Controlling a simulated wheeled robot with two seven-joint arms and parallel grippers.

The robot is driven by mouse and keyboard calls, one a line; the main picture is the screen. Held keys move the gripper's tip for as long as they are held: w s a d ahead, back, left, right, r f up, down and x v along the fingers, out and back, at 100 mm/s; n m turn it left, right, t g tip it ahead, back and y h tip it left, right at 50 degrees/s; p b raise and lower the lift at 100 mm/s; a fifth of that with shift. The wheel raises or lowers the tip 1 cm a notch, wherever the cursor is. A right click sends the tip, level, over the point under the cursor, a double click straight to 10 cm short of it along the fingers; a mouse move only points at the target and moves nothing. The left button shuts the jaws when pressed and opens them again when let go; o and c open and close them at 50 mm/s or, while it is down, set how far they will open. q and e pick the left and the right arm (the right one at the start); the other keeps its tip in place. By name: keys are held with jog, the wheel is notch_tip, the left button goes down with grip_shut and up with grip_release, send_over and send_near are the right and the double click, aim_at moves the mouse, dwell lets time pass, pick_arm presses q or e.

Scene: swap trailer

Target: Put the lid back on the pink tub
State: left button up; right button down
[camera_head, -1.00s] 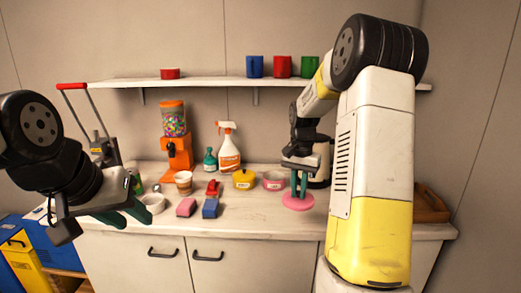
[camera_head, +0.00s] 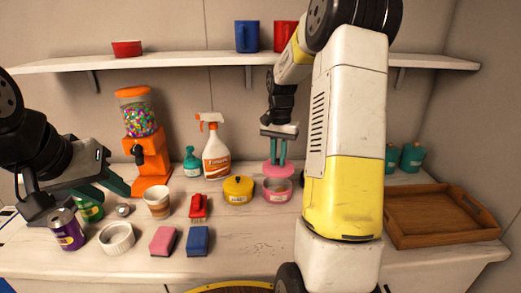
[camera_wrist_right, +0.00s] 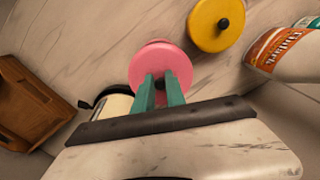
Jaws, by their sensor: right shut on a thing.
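The pink tub (camera_head: 277,192) stands on the white counter, right of a yellow lidded tub (camera_head: 238,191). My right gripper (camera_head: 277,162) is shut on the pink lid (camera_head: 271,171) by its knob. The lid is over the tub, just above its rim; whether they touch I cannot tell. In the right wrist view, the lid (camera_wrist_right: 165,62) hides most of the tub, and pink shows past its far edge. The fingers of my right gripper (camera_wrist_right: 162,88) meet at the dark knob. My left gripper (camera_head: 108,185) is open and empty above the counter's left side.
A spray bottle (camera_head: 215,150) and teal bottle (camera_head: 191,162) stand behind. A wooden tray (camera_head: 440,215) is at right. The shelf (camera_head: 180,60) runs above. The counter before the tub is clear.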

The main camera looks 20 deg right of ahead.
jog(key=shift+f, duration=3.1)
jog(key=shift+s+f, duration=0.1)
jog(key=shift+f, duration=0.05)
jog(key=c, duration=0.8)
grip_release()
jog(key=shift+r, duration=3.55)
grip_shut()
